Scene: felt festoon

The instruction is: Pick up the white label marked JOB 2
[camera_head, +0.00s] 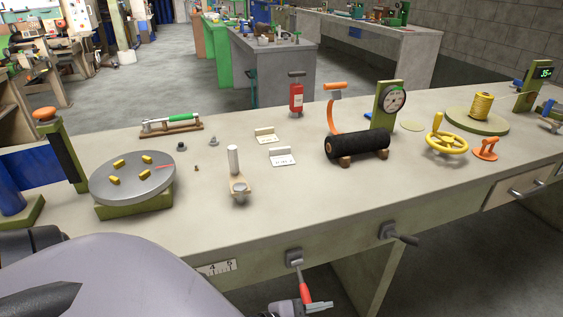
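Two small white label cards stand on the grey workbench (330,190), near its middle. The nearer card (282,160) has dark print on its front and a tan block behind its top edge. The farther card (265,139) sits just behind it and to the left, also with a tan block. The print is too small to read, so I cannot tell which one is marked JOB 2. Neither card is held. A large grey part of my own body fills the lower left.
A round grey turntable (132,180) is to the left. A black roll (357,143) on wooden cradles and an orange hooked tool (333,108) are to the right. The bench between is mostly clear.

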